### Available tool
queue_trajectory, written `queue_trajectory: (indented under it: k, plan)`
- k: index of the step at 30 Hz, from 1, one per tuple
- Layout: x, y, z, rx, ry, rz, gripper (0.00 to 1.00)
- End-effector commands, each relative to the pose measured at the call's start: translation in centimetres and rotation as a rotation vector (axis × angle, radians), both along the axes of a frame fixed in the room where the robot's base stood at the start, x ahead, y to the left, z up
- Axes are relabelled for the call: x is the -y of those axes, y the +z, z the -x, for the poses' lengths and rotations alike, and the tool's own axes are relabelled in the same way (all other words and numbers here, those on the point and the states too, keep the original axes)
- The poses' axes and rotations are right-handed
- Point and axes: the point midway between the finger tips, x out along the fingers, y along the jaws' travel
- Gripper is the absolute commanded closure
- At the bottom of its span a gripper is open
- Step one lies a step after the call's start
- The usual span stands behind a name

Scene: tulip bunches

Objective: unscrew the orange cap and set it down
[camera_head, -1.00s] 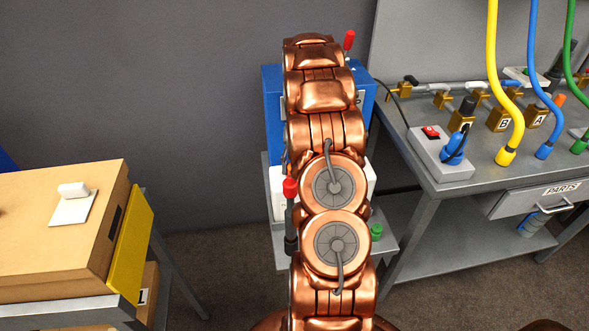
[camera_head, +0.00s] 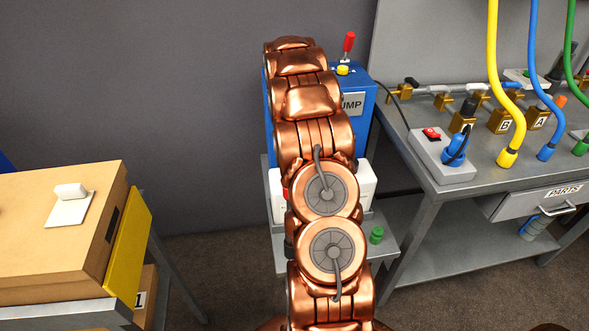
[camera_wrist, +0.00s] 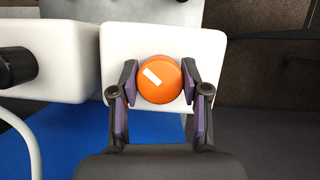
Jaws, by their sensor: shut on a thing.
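The orange cap (camera_wrist: 154,91) is round with a white mark on top. In the wrist view it sits over the top of a white container (camera_wrist: 117,43). My gripper (camera_wrist: 160,79) is shut on the cap, with a purple-padded finger on its left and right sides. I cannot tell whether the cap is still threaded on or lifted slightly. In the head view my copper arm hides the cap and gripper. A white container (camera_head: 367,184) shows partly to the right of the arm.
A second white container (camera_wrist: 65,48) with a black fitting stands left in the wrist view. The blue pump box (camera_head: 358,124) stands behind my arm. A green cap (camera_head: 376,235) is on the grey stand (camera_head: 385,250). A workbench (camera_head: 440,187) with hoses is at right, a cardboard box (camera_head: 60,235) at left.

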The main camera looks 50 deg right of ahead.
Motion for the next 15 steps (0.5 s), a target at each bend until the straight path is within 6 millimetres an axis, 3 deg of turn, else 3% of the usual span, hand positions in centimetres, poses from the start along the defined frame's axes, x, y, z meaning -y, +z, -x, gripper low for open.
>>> queue_trajectory:
  k: [5, 15]
  plan:
    - [-0.07, 0.09, -0.04, 0.001, 0.073, 0.001, 0.86]
    - [-0.12, 0.21, 0.06, -0.002, 0.432, -0.002, 0.86]
